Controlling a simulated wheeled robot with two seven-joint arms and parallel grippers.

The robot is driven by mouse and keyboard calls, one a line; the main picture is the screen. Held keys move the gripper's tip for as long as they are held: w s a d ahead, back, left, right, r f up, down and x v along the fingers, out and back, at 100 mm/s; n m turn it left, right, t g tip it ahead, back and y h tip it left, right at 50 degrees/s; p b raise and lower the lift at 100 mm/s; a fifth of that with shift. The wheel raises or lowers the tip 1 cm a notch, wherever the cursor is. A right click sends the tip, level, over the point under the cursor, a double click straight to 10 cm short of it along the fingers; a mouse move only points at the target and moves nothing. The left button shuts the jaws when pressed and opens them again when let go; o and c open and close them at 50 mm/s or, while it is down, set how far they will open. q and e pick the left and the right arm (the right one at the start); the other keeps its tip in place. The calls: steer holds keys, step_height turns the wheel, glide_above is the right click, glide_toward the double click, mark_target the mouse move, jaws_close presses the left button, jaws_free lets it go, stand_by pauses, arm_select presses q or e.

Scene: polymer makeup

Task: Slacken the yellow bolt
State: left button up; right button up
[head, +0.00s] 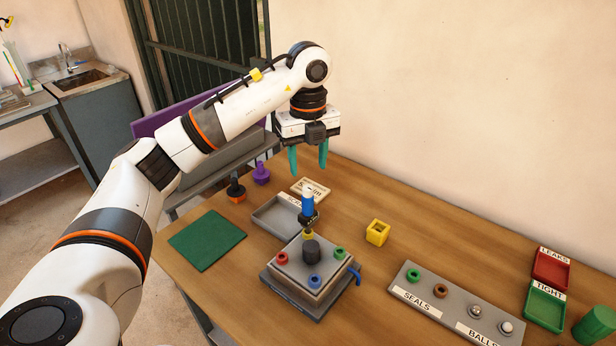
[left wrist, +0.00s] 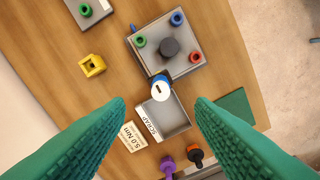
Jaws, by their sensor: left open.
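A grey block (head: 303,283) stands on the table with a dark round knob (head: 311,251) in its middle. Red (head: 282,258), blue (head: 314,282) and green (head: 340,254) bolts sit at three corners. At the far corner is the yellow bolt (head: 308,235), mostly hidden under an upright blue tool (head: 307,206) with a white top and a dark lower part. The white top also shows in the left wrist view (left wrist: 161,92). My left gripper (head: 308,160) is open and empty, pointing down above the tool, with a gap between them. My right gripper is not in view.
A grey SCRAP tray (head: 268,228) lies beside the tool, near a 5.0 Nm sign (head: 311,188). A yellow hollow block (head: 377,233), a green mat (head: 206,240), black and purple knobbed pieces (head: 261,173), and a SEALS/BALLS rack (head: 452,308) are around.

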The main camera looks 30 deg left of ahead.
mark_target(308, 195)
arm_select(q)
steer(key=shift+r, duration=0.3)
steer(key=shift+r+m+p, duration=0.15)
steer(key=shift+m+p, duration=0.25)
steer(key=shift+m, duration=0.6)
steer(key=m+p, duration=0.1)
steer(key=m, duration=0.2)
steer(key=shift+r, duration=0.2)
steer(key=shift+m, duration=1)
steer(key=shift+f, duration=0.7)
step_height(308, 195, down, 11)
steer(key=shift+r+p, duration=0.1)
steer(key=shift+p, duration=1.15)
steer(key=shift+c, duration=0.3)
